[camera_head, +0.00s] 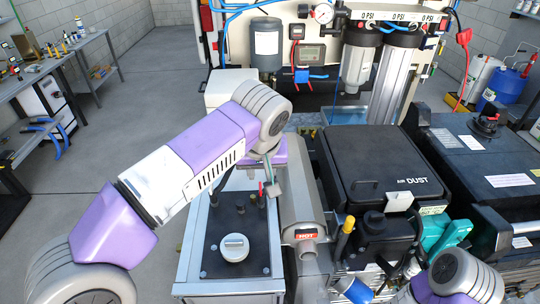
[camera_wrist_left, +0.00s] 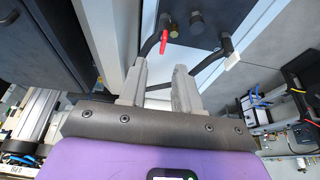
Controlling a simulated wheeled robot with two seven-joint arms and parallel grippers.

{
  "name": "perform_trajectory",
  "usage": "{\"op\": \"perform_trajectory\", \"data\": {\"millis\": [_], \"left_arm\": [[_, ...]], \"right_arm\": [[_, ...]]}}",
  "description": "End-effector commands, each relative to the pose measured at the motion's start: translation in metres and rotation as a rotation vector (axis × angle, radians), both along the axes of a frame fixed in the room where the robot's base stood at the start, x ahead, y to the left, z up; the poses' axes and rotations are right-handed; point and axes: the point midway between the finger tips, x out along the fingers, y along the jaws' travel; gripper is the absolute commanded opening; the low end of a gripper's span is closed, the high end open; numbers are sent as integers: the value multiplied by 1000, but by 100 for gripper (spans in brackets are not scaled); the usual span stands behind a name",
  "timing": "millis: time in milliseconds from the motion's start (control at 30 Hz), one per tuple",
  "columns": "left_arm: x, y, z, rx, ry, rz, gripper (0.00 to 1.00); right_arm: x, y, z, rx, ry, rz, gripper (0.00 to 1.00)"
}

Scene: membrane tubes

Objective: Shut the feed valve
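Two small valve levers show in the left wrist view: a red one (camera_wrist_left: 164,42) on a black hose at the left and a white one (camera_wrist_left: 232,60) on a black hose at the right. I see no label telling which is the feed valve. A small red lever (camera_head: 262,190) also shows in the head view, above the grey tank's dark top. My left gripper (camera_wrist_left: 160,70) is open, with a gap and nothing held between its fingers. Both levers lie beyond its fingertips, apart from them. In the head view the left gripper (camera_head: 269,184) points down over the tank, partly hidden by my arm.
The grey tank (camera_head: 187,250) with a white cap (camera_head: 234,247) stands below my left arm. A pipe marked HOT (camera_head: 306,234) is right beside it. A black case (camera_head: 385,165) and a black tank lie farther right. Gauges and filter housings (camera_head: 361,65) are behind.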

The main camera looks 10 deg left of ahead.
Motion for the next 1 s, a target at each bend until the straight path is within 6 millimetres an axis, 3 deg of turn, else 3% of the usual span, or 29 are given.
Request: {"op": "perform_trajectory", "data": {"millis": [133, 533, 933, 1000], "left_arm": [[1, 1, -4, 0, -1, 3, 33], [22, 8, -59, 0, 1, 3, 33], [25, 9, -67, -2, -2, 2, 33], [25, 9, -67, -2, -2, 2, 24]], "right_arm": [[-2, 0, -1, 1, 4, 1, 48], [-1, 0, -9, 1, 3, 0, 48], [-1, 0, -9, 1, 3, 0, 48], [-1, 0, -9, 1, 3, 1, 48]]}}
